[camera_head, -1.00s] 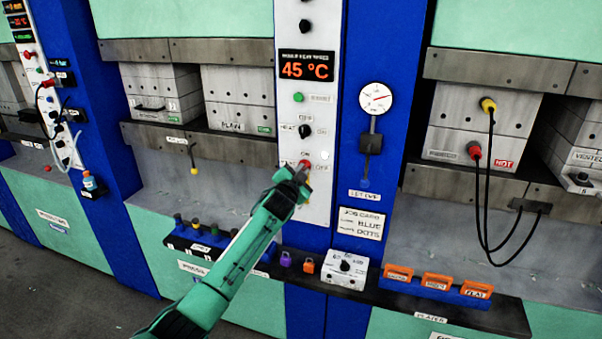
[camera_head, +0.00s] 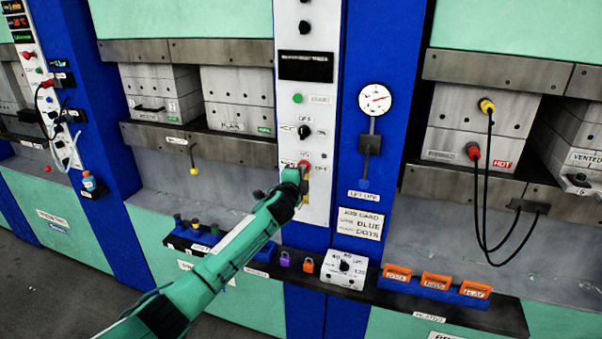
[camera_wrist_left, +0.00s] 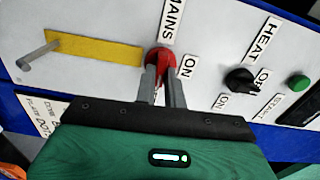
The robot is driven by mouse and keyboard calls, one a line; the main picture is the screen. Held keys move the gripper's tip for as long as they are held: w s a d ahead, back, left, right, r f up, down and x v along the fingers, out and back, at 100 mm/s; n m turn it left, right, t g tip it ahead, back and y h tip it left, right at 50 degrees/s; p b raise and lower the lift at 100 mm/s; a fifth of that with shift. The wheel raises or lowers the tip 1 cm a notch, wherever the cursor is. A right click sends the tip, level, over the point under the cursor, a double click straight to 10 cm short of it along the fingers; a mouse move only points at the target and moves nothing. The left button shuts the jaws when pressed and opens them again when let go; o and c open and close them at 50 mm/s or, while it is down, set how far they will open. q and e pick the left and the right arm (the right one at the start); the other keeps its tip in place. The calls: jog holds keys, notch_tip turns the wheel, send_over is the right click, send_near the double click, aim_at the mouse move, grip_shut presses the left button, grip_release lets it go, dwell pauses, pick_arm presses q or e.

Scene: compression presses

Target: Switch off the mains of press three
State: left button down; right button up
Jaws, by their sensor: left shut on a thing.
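The red mains knob (camera_head: 304,163) is low on the white control panel (camera_head: 317,205). In the left wrist view the red knob (camera_wrist_left: 158,58) is beside the MAINS label (camera_wrist_left: 173,20) and an ON label (camera_wrist_left: 187,66). My left gripper (camera_wrist_left: 162,78) is shut on the knob, one finger on each side. In the head view my left gripper (camera_head: 301,175) covers part of the panel around the knob. The panel's display (camera_head: 305,66) is dark. Part of the label beside the knob is hidden by the fingers. My right gripper is not in view.
A black heat knob (camera_head: 305,132) and a green button (camera_head: 297,98) are above on the panel. A gauge (camera_head: 375,99) is on the blue column to the right. Below, a ledge holds padlocks (camera_head: 285,258) and a white dial box (camera_head: 345,268). Cables (camera_head: 489,190) hang at right.

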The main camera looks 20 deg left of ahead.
pick_arm(q)
jog(key=shift+m, duration=0.3)
dwell(0.4)
jog(key=c, duration=1.5)
grip_release()
jog(key=shift+s, duration=0.15)
jog(key=s+b, duration=0.1)
jog(key=s, duration=0.5)
jog(key=s+b, duration=0.2)
jog(key=s, duration=0.5)
jog(key=shift+s+a, duration=0.2)
jog(key=shift+s, duration=0.05)
jog(key=shift+f, duration=0.1)
